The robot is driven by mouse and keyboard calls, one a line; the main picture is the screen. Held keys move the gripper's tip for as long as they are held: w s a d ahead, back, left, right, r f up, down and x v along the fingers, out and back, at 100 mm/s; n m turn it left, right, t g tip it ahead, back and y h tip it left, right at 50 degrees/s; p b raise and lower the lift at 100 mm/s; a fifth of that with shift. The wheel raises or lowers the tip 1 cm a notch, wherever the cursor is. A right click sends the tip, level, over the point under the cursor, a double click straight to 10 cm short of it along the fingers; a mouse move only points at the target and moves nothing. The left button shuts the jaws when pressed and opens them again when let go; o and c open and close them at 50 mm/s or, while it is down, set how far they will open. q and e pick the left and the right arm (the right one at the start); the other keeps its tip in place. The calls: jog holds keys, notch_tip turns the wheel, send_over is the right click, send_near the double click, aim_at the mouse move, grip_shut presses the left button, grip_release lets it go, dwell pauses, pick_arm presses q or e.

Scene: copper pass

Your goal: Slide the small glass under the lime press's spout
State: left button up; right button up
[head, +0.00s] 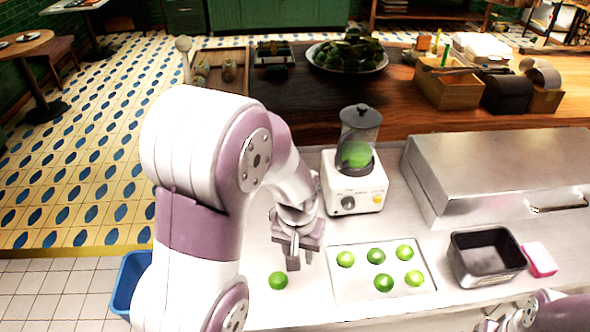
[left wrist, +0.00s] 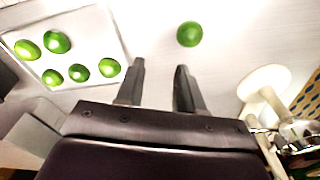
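My left gripper (head: 293,262) hangs over the steel counter, just above and right of a loose lime (head: 278,281). In the left wrist view its two fingers (left wrist: 159,68) stand apart with nothing between them, and the lime (left wrist: 189,34) lies beyond the tips. A white ball-topped lever (head: 184,46) rises behind my left arm, perhaps the press's handle; the arm hides what is below it. A white rounded part and metal pieces (left wrist: 265,88) at the right of the wrist view may belong to the press. I cannot make out the small glass. My right gripper (head: 508,318) is partly in view, low right.
A white blender (head: 352,190) with green contents stands behind the left gripper. A white tray (head: 345,287) with several limes lies to its right, then a black bin (head: 488,262) and a pink sponge (head: 540,259). A steel box (head: 500,180) fills the back right.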

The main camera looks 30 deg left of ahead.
pick_arm(q)
jog(key=w+a+r+n+p, duration=0.45)
jog(key=w+p, duration=0.25)
jog(key=w, duration=0.3)
jog(key=w+a+p, duration=0.1)
jog(key=w+a+f+n+p, duration=0.1)
jog(key=w+a, duration=0.1)
jog(key=w+a+f+n+g+p, duration=0.1)
jog(key=w+p, duration=0.1)
jog(key=shift+w+a+f+n, duration=0.2)
jog(key=shift+a+f+n, duration=0.05)
jog(key=shift+a, duration=0.1)
notch_tip(320, 180, down, 11)
jog(key=p, duration=0.4)
jog(key=shift+s+a+f+p, duration=0.1)
jog(key=shift+a+p, duration=0.05)
jog(key=shift+p, duration=0.2)
jog(key=shift+f, duration=0.5)
pick_arm(e)
notch_tip(320, 180, up, 19)
jog(key=shift+a+r, duration=0.15)
jog(key=shift+r, duration=0.05)
jog(key=shift+w, duration=0.1)
pick_arm(q)
grip_shut()
